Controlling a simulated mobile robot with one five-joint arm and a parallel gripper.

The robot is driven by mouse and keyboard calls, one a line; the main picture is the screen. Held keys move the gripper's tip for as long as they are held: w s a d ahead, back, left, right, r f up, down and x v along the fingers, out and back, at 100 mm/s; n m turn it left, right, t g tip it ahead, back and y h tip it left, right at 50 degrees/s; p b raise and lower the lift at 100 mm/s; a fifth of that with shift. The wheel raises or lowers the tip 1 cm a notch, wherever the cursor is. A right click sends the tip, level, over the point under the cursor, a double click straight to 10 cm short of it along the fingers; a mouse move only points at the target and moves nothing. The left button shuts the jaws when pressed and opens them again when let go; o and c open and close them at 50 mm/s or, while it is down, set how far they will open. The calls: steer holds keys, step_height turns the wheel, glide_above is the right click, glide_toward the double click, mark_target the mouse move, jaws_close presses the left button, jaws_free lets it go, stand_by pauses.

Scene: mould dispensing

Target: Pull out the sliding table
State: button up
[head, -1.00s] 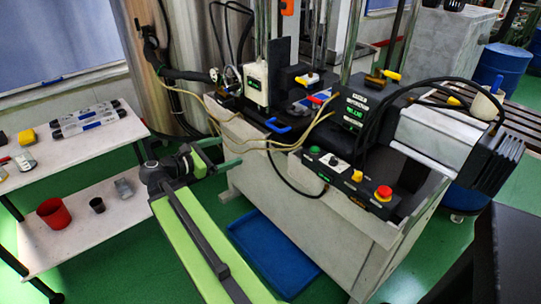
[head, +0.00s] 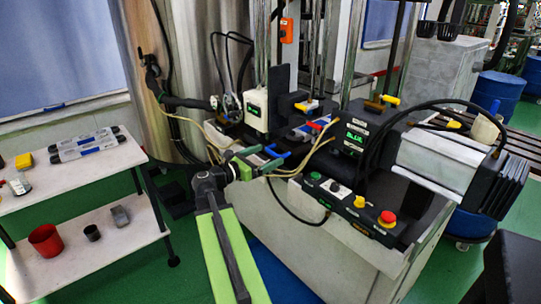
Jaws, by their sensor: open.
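In the picture the fingers overlap the handle's left end. I cannot tell whether they touch it or stand on both sides of it. Part of the table is hidden behind cables and machine parts.
Beige cables (head: 300,147) hang close to my gripper. A control box (head: 350,208) with a red emergency button (head: 387,218) is at the machine's front right. A white shelf (head: 100,165) with small items stands at left. A blue tray (head: 275,270) lies on the green floor.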

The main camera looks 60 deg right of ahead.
mark_target(271, 153)
steer(key=shift+x, duration=1.7)
